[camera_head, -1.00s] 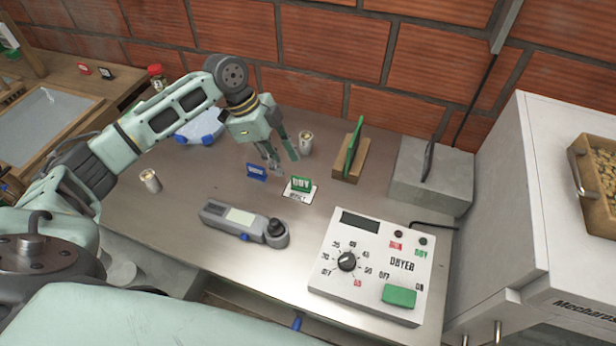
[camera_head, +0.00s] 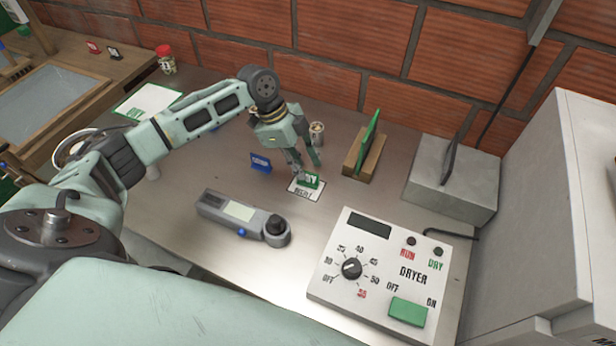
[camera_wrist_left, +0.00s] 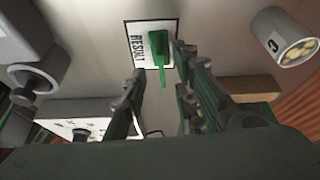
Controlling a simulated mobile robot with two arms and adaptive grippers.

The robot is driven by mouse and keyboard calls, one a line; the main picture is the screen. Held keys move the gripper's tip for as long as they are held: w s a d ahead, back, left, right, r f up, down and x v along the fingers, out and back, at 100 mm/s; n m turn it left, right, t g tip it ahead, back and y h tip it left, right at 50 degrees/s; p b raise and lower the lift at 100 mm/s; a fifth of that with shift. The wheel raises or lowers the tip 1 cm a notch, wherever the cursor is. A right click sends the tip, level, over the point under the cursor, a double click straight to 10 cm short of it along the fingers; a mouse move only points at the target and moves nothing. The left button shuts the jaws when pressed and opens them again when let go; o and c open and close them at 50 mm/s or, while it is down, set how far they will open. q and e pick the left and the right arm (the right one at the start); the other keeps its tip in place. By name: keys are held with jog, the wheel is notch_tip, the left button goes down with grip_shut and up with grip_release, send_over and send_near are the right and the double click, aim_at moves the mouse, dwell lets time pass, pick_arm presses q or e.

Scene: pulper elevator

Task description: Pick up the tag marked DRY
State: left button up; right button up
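The green DRY tag (camera_head: 308,181) stands on a white card marked RESULT (camera_head: 296,189) on the metal counter. In the left wrist view the green tag (camera_wrist_left: 158,48) stands on the RESULT card (camera_wrist_left: 137,45), roughly between the fingers. My left gripper (camera_head: 308,170) is right at the tag from above and partly covers it. In the wrist view my left gripper (camera_wrist_left: 160,85) shows its two fingers apart, one on each side of the tag, with no clear contact. My right gripper is not in view.
A blue tag (camera_head: 260,162) stands just left of the card. A handheld meter (camera_head: 240,217) lies in front. A dryer control box (camera_head: 375,270) is at front right. A cup (camera_head: 317,133) and a wooden block with a green plate (camera_head: 368,145) stand behind.

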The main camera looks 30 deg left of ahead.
aim_at(308, 173)
pick_arm(q)
jog(key=x, duration=0.3)
jog(key=shift+w+d+f+p, duration=0.15)
jog(key=shift+f+p, duration=0.1)
jog(key=shift+p, duration=0.1)
grip_shut()
